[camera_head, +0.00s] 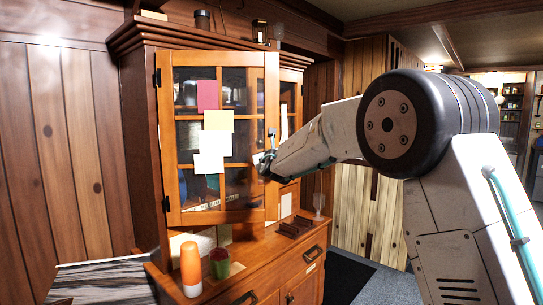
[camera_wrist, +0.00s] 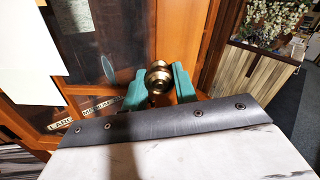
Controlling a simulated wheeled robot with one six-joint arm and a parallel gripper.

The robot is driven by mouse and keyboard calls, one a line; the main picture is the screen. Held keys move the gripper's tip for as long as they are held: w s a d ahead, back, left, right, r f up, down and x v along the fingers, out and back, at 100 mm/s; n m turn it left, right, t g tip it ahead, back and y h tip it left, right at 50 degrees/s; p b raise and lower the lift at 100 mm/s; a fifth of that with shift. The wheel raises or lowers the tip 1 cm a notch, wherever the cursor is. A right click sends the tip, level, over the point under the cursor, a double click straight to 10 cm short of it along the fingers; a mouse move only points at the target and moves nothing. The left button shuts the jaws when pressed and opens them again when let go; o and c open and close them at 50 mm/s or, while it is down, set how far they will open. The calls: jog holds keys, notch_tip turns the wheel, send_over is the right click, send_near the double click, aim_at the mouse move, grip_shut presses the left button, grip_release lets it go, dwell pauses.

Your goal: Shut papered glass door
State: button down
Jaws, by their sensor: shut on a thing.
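The papered glass door (camera_head: 218,202) is the left door of a wooden cabinet, hinged at its left side. It carries a pink, a yellow and white paper sheets. It looks ajar, its right edge standing out in front of the cabinet. My gripper (camera_head: 266,162) is at the door's right edge, about mid-height. In the wrist view my gripper (camera_wrist: 158,84) has its green fingers on both sides of a round brass knob (camera_wrist: 158,72), shut on it. The door's wooden edge strip (camera_wrist: 184,40) lies behind the knob. The head view hides the knob.
An orange bottle (camera_head: 190,268) and a green-and-red cup (camera_head: 220,263) stand on the counter below the door. A dark tray (camera_head: 294,227) and a glass (camera_head: 319,202) stand further right. The second cabinet door (camera_head: 286,105) is partly hidden behind the papered one.

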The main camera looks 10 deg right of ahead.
jog(key=c, duration=1.1)
grip_release()
jog(key=s, duration=0.8)
jog(key=shift+a, duration=0.2)
jog(key=shift+c, duration=0.3)
